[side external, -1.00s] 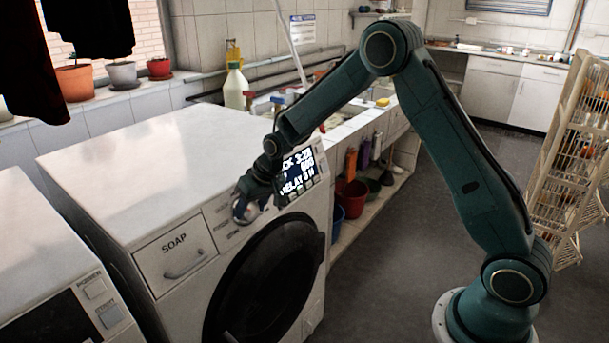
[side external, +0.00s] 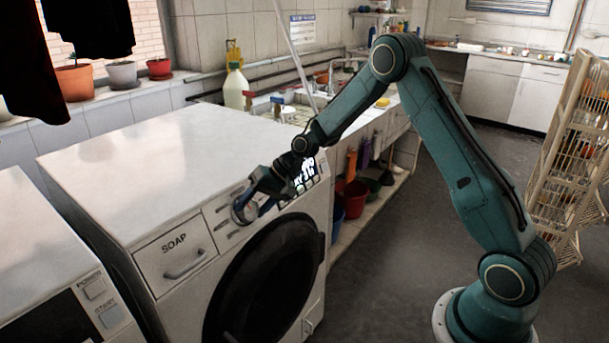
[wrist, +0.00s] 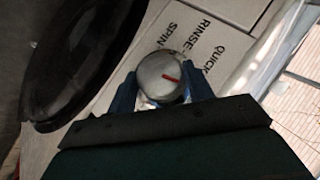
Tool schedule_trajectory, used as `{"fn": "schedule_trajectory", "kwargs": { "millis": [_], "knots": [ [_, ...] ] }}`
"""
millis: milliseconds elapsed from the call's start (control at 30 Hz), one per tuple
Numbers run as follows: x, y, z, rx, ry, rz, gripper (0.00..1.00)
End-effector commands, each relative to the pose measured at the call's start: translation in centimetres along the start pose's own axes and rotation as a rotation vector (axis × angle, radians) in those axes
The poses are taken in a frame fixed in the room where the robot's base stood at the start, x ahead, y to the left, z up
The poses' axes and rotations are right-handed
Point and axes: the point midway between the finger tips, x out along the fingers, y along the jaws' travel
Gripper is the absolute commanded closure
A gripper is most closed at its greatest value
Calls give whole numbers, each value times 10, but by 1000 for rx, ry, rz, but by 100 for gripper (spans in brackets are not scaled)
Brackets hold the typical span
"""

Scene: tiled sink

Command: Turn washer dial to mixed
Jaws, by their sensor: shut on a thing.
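The washer dial (side external: 241,211) is a round silver knob on the front panel of the white washer (side external: 170,180), right of the soap drawer. In the wrist view the dial (wrist: 160,82) shows a short red mark right of its centre. Labels QUICK, RINSE and SPIN are printed beside it; I see no readable "mixed" label. My gripper (side external: 256,206) is at the dial, its blue fingers on both sides of it. In the wrist view my gripper (wrist: 163,92) is shut on the dial, which hides the fingertips' far parts.
The soap drawer (side external: 174,256) is left of the dial and the dark round door (side external: 265,285) is below it. My wrist partly covers the lit display (side external: 306,178). A sink counter (side external: 372,122) stands behind. The floor at right is open up to a wire rack (side external: 565,150).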

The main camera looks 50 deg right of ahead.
Motion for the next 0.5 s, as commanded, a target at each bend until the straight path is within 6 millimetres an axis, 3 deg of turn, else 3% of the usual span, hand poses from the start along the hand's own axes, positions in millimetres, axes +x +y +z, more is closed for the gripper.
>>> {"fn": "schedule_trajectory", "kwargs": {
  "millis": [500],
  "knots": [
    [0,4,0,158,-16,-169,71]
  ]
}}
